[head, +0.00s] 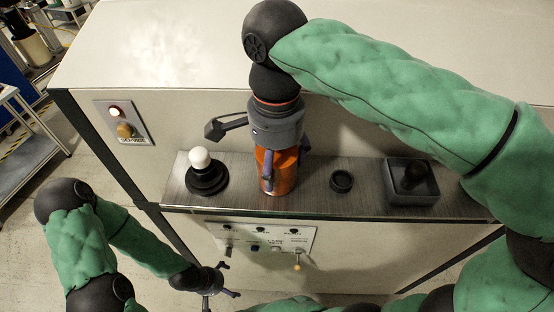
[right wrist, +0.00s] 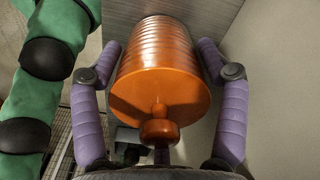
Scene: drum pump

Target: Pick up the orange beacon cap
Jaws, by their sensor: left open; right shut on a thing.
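The orange beacon cap (head: 279,178) is over the metal shelf on the front of the cabinet, just right of a white bulb on a black base (head: 201,161). My right gripper (head: 283,160) comes down from above and is shut on the cap, with a finger on each side. In the right wrist view the ribbed orange cap (right wrist: 158,75) sits between the purple fingers, its knob towards the camera. I cannot tell whether its lower rim touches the shelf. My left gripper (head: 226,281) is open and empty, low in front of the cabinet.
The shelf (head: 322,201) also holds a small black ring (head: 341,181) and a grey box with a black knob (head: 411,183). A switch panel (head: 262,240) is below the shelf. A red-lit switch plate (head: 124,121) is on the left. A cart (head: 30,150) stands far left.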

